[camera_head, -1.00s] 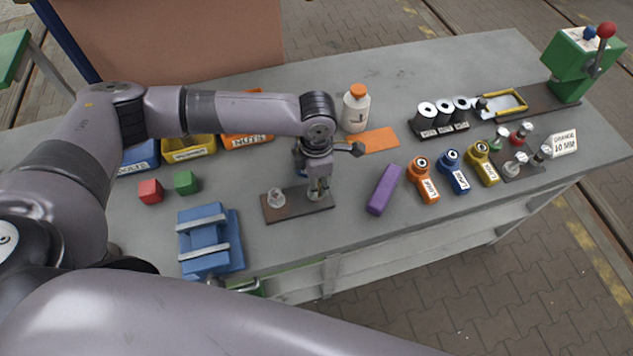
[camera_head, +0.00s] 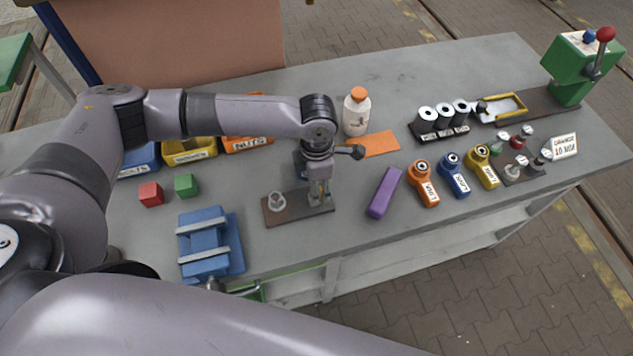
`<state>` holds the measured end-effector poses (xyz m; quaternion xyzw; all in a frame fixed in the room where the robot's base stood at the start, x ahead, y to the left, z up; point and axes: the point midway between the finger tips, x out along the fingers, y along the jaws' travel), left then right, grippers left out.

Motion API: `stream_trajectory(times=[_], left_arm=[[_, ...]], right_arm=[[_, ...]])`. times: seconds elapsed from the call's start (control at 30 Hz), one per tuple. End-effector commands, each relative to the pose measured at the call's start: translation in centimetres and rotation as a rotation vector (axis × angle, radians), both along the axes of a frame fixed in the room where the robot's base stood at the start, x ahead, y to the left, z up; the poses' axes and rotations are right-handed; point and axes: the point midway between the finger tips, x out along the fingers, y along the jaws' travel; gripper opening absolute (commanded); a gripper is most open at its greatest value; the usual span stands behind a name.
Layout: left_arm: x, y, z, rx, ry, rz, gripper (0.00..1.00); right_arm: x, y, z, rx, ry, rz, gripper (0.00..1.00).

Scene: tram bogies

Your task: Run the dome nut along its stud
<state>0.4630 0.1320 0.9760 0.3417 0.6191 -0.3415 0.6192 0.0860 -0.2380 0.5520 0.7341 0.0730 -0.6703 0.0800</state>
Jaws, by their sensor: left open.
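A dark brown plate (camera_head: 296,211) lies on the grey bench and bears two small metal fittings. The left fitting (camera_head: 277,202) is a pale grey, rounded piece standing free on the plate; I cannot tell whether it is a dome nut. My left gripper (camera_head: 319,194) points down over the plate's right end. It is open, with its fingers about the right fitting (camera_head: 318,202), probably a stud. The fingers hide most of this fitting, so I cannot make out a dome nut there or whether the fingers touch it. My right gripper is out of view.
A blue vise (camera_head: 206,242) stands left of the plate, with red (camera_head: 151,194) and green (camera_head: 186,185) cubes behind it. A purple block (camera_head: 384,192) lies to the right. A white bottle (camera_head: 356,115) stands behind. Bare bench surrounds the plate.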

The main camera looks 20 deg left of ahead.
Motion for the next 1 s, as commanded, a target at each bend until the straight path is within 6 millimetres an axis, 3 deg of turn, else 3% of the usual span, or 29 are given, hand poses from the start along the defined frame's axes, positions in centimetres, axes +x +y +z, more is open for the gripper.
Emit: stream_trajectory(times=[0.17, 0.6, 0.8, 1.0], left_arm=[[0.1, 0.0, 1.9, -0.001, -0.003, 0.000, 0.45], [0.2, 0.0, 10.5, -0.001, -0.003, 0.001, 0.45], [0.1, 0.0, 11.9, 0.000, -0.001, 0.000, 0.45], [0.1, 0.0, 12.0, 0.000, -0.001, 0.001, 0.45]], right_arm=[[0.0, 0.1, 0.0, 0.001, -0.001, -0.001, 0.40], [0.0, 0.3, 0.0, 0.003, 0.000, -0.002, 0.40], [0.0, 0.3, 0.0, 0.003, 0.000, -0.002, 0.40], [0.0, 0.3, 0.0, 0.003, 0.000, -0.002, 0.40]])
